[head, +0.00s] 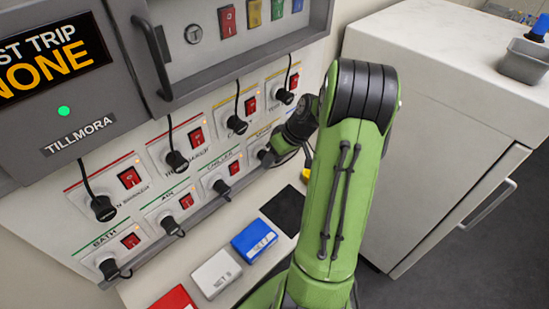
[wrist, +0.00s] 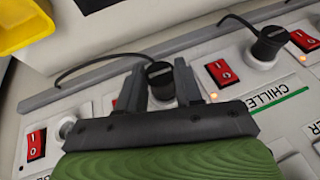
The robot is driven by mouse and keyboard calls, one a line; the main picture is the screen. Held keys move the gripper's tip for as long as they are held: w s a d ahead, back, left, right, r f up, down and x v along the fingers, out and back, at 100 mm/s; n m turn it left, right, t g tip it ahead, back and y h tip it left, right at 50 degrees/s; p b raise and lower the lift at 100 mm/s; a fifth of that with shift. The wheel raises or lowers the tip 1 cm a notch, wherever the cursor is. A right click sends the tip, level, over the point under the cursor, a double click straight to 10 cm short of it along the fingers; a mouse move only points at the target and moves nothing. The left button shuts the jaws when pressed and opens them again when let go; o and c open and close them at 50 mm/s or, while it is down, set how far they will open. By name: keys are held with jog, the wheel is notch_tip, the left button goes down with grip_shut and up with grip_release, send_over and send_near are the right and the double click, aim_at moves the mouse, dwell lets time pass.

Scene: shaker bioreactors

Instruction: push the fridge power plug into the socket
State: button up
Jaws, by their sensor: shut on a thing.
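In the wrist view my gripper (wrist: 160,84) is shut on a black plug (wrist: 160,77), one finger on each side of it. The plug's dark cord runs off to the left along the panel's grey edge. The gripper hides the plug's lower part, so I cannot tell how far it sits in a socket. A white round socket (wrist: 67,127), seemingly empty, shows left of the gripper beside a red switch (wrist: 37,145). In the head view my gripper (head: 280,146) is at the right end of the lower socket row, partly covered by my green arm. I cannot read a fridge label.
The CHILLER plug (wrist: 268,45) stands in its socket to the right, near another red switch (wrist: 220,72). More plugs and cords fill the panel. A yellow bin (wrist: 22,25) is at upper left. A white fridge-like cabinet (head: 430,130) stands right of my arm.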

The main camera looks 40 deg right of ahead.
jog(key=shift+w, duration=0.5)
dwell(0.5)
jog(key=o, duration=1.2)
jog(key=shift+c, duration=0.2)
jog(key=p+v, duration=0.3)
jog(key=v, duration=1.2)
jog(key=shift+s+r, duration=0.15)
jog(key=shift+r, duration=0.2)
